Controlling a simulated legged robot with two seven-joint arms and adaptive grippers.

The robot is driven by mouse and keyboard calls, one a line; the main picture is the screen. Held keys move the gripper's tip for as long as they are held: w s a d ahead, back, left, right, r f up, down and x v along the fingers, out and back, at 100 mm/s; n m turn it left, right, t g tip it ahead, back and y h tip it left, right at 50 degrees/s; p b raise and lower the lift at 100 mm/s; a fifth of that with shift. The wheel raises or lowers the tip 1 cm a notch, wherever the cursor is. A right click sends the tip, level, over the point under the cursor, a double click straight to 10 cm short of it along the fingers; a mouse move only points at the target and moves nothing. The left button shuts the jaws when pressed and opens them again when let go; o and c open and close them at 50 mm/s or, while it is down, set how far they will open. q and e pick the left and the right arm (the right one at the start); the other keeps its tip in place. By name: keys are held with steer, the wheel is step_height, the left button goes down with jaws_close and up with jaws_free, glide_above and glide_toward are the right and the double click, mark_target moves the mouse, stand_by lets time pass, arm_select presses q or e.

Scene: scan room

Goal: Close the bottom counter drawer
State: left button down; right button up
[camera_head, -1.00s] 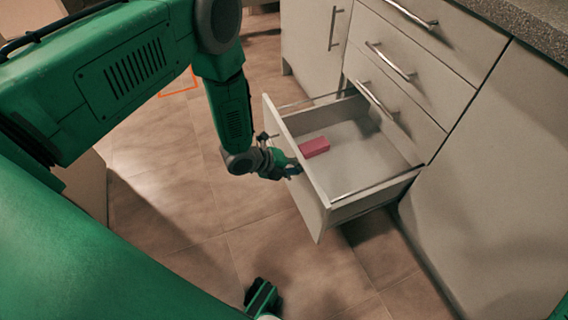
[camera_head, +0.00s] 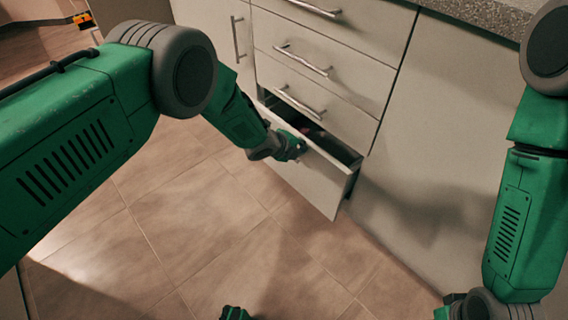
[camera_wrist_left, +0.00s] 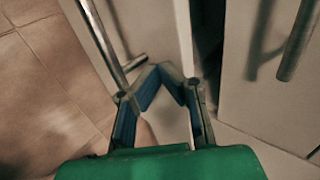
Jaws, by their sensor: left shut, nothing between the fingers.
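The bottom counter drawer (camera_head: 318,188) is partly open, with a dark gap behind its white front. A pink object inside it is mostly hidden. My left gripper (camera_head: 297,148) is at the upper part of the drawer front, shut and empty; contact cannot be told from the head view. In the left wrist view its fingertips (camera_wrist_left: 163,72) come together close to the drawer front (camera_wrist_left: 150,30), beside a metal bar handle (camera_wrist_left: 103,42). My right arm comes in at the right, but its gripper is cut off at the bottom edge.
Closed drawers with bar handles (camera_head: 302,60) sit above the open one. A closed cabinet door (camera_head: 215,35) is at their left and a plain panel (camera_head: 445,140) at their right. A speckled countertop (camera_head: 480,18) lies above. The tiled floor (camera_head: 190,225) in front is clear.

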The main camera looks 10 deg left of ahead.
mark_target(308, 142)
arm_select(q)
steer(key=w+d, duration=0.2)
steer(key=shift+w+d, duration=0.3)
steer(key=shift+d, duration=0.1)
steer(key=shift+w, duration=0.15)
steer(key=shift+a, duration=0.15)
